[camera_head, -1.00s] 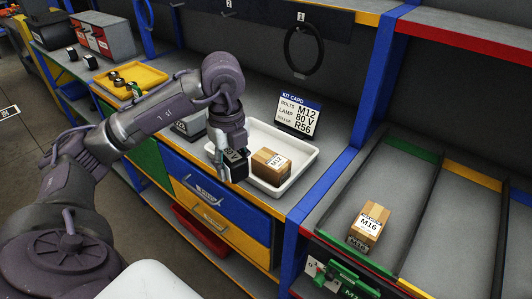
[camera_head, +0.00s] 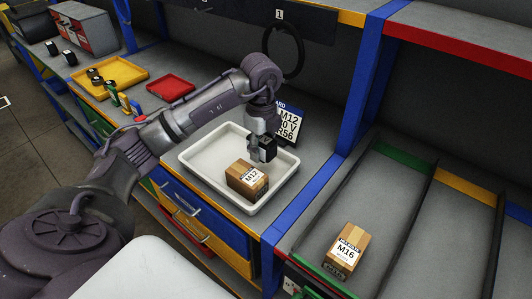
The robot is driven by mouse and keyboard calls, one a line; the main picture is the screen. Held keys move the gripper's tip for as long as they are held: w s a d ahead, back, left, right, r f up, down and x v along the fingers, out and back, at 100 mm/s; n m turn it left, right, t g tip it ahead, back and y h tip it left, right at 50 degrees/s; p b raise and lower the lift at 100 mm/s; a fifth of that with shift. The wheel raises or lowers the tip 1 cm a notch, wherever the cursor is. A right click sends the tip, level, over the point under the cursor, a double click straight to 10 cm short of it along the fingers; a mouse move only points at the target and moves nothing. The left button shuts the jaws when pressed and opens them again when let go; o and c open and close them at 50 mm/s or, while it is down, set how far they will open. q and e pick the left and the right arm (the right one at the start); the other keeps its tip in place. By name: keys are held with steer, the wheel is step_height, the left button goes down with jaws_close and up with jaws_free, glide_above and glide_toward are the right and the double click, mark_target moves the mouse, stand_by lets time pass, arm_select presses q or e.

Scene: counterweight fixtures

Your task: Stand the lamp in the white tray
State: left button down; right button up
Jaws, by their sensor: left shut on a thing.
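The white tray (camera_head: 197,165) sits on the grey worktop. A cardboard box labelled M12 (camera_head: 241,180) stands inside it. My left gripper (camera_head: 262,143) points down over the tray's back part, behind the box. It is shut on a small black block, the lamp (camera_head: 267,153). The lamp looks upright; I cannot tell whether its bottom touches the tray floor. The gripper hides part of the lamp. The kit card (camera_head: 289,122) stands behind the tray, partly hidden by my gripper; M12 and R56 can be read. My right gripper is not in view.
A red tray (camera_head: 171,88) lies empty at the left. A yellow tray (camera_head: 108,74) there holds dark pieces, with small coloured items before it. A blue post (camera_head: 357,107) rises right of the white tray. A box labelled M16 (camera_head: 347,248) sits in the right-hand lane.

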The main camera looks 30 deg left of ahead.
mark_target(267, 135)
arm_select(q)
steer(key=shift+w+d+f+p, duration=0.15)
steer(key=shift+w+f+p, duration=0.2)
steer(key=shift+w+f, duration=0.55)
step_height(267, 135, down, 3)
steer(key=shift+p, duration=0.55)
steer(key=shift+f, duration=0.2)
steer(key=c, duration=0.8)
jaws_free()
steer(key=shift+f, duration=0.1)
steer(key=shift+c, duration=0.2)
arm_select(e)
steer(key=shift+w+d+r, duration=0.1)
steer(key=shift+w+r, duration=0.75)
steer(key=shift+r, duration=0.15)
arm_select(q)
steer(key=shift+r, duration=0.25)
steer(key=shift+w+r, duration=0.1)
steer(key=shift+r, duration=0.2)
step_height(267, 135, up, 10)
steer(key=shift+b, duration=1.25)
steer(key=shift+r, duration=0.65)
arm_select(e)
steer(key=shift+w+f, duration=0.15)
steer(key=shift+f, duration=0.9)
